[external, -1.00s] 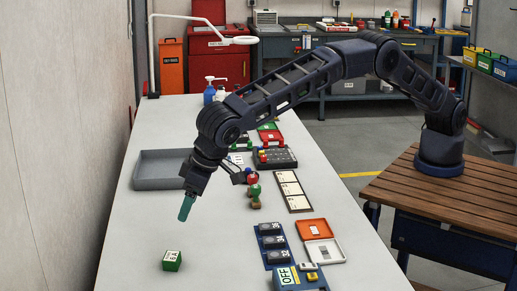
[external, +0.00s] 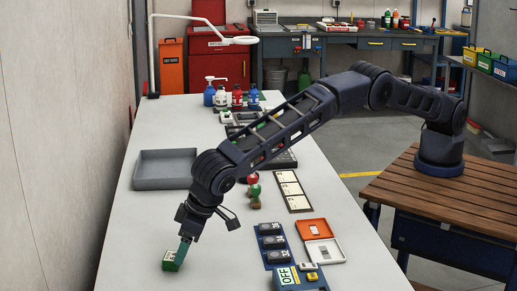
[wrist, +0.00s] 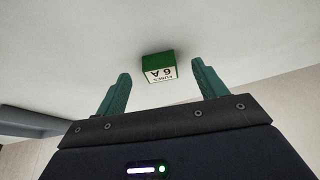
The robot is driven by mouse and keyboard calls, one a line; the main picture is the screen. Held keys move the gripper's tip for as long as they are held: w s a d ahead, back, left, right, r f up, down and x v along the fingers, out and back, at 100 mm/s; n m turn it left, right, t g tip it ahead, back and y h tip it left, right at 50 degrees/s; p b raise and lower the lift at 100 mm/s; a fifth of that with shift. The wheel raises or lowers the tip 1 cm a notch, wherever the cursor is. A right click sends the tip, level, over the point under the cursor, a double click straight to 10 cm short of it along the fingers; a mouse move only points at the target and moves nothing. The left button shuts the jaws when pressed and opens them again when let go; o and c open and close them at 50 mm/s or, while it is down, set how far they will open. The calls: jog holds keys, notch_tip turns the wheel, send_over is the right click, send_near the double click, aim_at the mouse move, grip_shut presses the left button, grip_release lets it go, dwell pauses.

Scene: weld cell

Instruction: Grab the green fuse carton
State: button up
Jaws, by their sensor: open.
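The green fuse carton (external: 171,263) is a small green box with a white label, standing on the near left part of the white table. My gripper (external: 184,251) is just above and beside it in the external view, with its green fingers partly in front of the carton. In the wrist view the carton (wrist: 158,67) shows beyond the fingertips, between the lines of the two spread fingers. My gripper (wrist: 160,82) is open with nothing between its fingers. Whether a finger touches the carton cannot be told.
A grey tray (external: 165,185) lies farther back on the left. Blue holders with dark round pieces (external: 271,242), an orange-lidded case (external: 312,229) and a blue box marked OFF (external: 288,276) are to the right. The white table (external: 130,240) around the carton is clear.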

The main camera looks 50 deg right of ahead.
aim_at(172, 261)
jog(key=x, duration=0.4)
jog(key=shift+w, duration=0.15)
jog(key=shift+r, duration=0.1)
jog(key=c, duration=1.1)
